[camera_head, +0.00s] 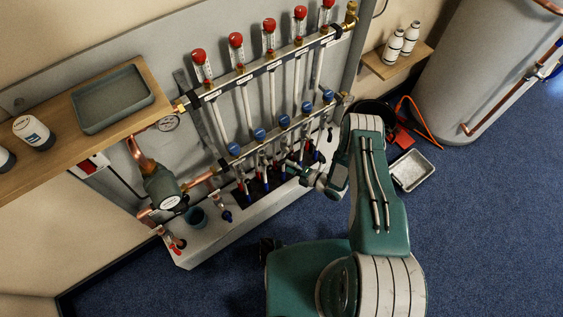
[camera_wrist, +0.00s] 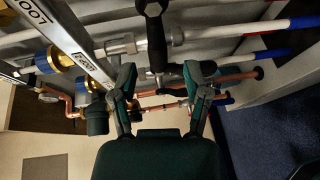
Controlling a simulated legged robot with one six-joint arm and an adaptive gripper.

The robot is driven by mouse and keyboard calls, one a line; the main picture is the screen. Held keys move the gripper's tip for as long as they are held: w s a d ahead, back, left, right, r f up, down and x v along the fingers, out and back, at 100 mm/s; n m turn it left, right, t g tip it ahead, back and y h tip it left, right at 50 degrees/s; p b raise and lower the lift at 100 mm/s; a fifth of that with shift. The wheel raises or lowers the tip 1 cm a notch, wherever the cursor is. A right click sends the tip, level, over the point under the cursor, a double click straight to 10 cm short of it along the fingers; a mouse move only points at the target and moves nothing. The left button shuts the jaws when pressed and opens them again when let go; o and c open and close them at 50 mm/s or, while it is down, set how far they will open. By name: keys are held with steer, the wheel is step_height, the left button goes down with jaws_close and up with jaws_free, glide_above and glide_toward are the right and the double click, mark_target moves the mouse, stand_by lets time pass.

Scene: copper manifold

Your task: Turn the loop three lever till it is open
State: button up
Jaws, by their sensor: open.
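The copper manifold's upper bar (camera_head: 255,72) carries a row of red-capped flow gauges, and its lower bar (camera_head: 270,138) has blue knobs. My gripper (camera_head: 299,168) is at the lower right of the manifold, below the lower bar, partly hidden by my arm. In the wrist view my gripper (camera_wrist: 159,75) is open, with one finger on each side of a dark lever (camera_wrist: 157,52). The lever stands upright in that picture, across a metal valve body on a pipe. I see no clear contact between fingers and lever. The loop number at this lever is not readable.
A wooden shelf (camera_head: 50,148) with a grey tray (camera_head: 112,98) is at the left. A green pump (camera_head: 166,187) is at the manifold's left end. A metal tray (camera_head: 412,171) lies on the blue carpet, which is clear at the lower right.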

mark_target(282, 162)
steer(key=shift+x, duration=1.9)
steer(key=shift+d, duration=0.1)
